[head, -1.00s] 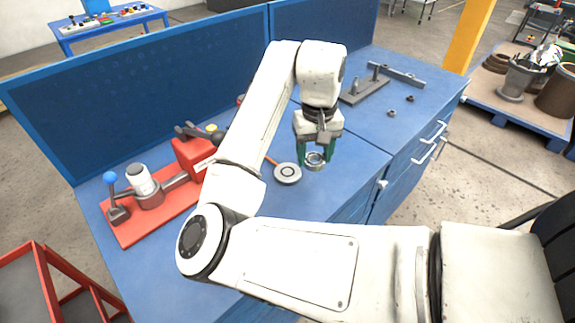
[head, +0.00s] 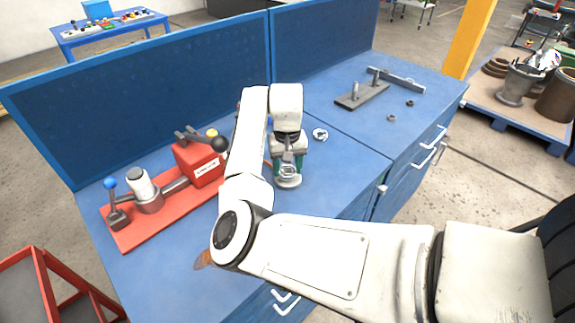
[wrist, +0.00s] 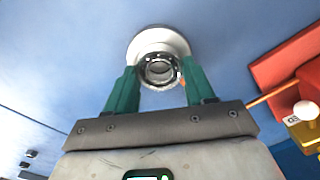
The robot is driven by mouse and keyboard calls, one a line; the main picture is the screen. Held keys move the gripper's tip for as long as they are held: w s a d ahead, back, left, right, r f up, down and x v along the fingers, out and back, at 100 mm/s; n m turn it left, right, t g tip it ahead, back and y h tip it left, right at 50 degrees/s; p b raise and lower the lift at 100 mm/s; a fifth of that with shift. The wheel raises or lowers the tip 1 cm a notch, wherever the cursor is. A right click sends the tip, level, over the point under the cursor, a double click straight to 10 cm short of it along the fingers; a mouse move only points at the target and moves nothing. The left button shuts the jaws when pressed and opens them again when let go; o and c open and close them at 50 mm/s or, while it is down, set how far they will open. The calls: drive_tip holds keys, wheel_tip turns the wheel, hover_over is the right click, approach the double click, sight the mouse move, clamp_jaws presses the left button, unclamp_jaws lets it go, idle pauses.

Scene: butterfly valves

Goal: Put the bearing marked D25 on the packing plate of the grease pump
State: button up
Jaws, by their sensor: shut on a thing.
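My gripper (head: 288,168) has green fingers and is shut on a metal ring bearing (head: 288,171). In the wrist view the bearing (wrist: 160,84) sits between the fingertips. No D25 mark is readable on it. A round pale metal plate (head: 289,184), perhaps the packing plate, lies on the blue bench under the gripper. In the wrist view the bearing overlaps the near part of this plate (wrist: 136,46). I cannot tell whether they touch. The red machine, perhaps the grease pump (head: 198,162), stands on a red base to the left.
Another metal ring (head: 320,134) lies on the bench behind and right of my gripper. A grey fixture with pegs (head: 362,96) and small nuts (head: 391,117) are on the right bench. Blue panels (head: 150,110) close off the back. The bench front right of the plate is clear.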

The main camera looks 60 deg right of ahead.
drive_tip(key=shift+f, duration=0.2)
drive_tip(key=shift+f, duration=0.15)
drive_tip(key=o, duration=1.1)
wheel_tip(320, 180, up, 12)
drive_tip(key=shift+r+b, duration=0.15)
drive_tip(key=shift+b, duration=0.6)
